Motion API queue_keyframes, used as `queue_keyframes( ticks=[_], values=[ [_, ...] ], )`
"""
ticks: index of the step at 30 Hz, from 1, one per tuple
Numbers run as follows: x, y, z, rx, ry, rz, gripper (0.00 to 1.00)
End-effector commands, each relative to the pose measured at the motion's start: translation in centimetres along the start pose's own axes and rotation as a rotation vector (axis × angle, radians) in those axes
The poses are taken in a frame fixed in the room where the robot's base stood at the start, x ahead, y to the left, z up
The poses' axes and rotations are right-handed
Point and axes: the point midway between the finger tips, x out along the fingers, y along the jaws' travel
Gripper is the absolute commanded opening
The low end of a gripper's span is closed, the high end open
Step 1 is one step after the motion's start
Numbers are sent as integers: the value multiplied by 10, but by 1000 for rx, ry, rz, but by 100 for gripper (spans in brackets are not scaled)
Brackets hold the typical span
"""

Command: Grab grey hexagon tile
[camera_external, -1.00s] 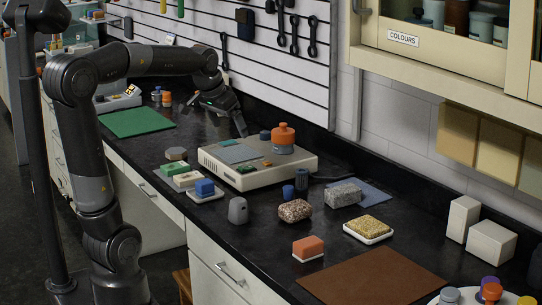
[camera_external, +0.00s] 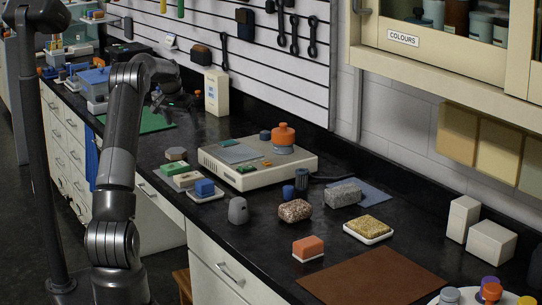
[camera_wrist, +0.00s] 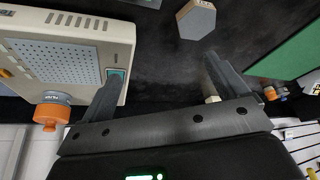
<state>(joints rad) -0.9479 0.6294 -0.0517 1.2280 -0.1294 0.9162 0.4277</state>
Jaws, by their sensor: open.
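The grey hexagon tile (camera_external: 176,154) lies flat on the black worktop, left of the beige device, in the external view. In the wrist view the tile (camera_wrist: 197,19) is at the top, right of centre, with a grey hexagonal top and a wood-coloured side. My gripper (camera_wrist: 163,66) is open and empty, its two fingers spread, with the tile apart from them and beyond their tips. In the external view my gripper (camera_external: 160,101) is over the far part of the counter near the green mat, partly hidden by my arm.
The beige device (camera_external: 225,172) carries an orange-topped knob (camera_external: 283,136). Green blocks (camera_external: 180,170) and a blue block on a white tray (camera_external: 205,188) are close to the tile. The green mat (camera_external: 150,122) is bare at front. A white box (camera_external: 216,92) stands at the wall.

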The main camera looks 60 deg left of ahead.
Motion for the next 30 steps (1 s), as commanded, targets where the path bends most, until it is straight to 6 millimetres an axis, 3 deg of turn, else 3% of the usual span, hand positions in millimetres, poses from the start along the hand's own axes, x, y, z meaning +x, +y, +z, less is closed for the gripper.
queue_keyframes(
  ticks=[1,3,7,13,19,30],
  values=[
    [13,-21,2,-18,-3,-4,91],
    [25,-42,4,-31,-3,-8,91],
    [37,-65,7,-47,-3,-13,91],
    [54,-71,7,-50,-3,-13,91],
    [86,-71,8,-51,-5,-13,91],
    [129,-72,5,-50,-4,-13,91]
  ],
)
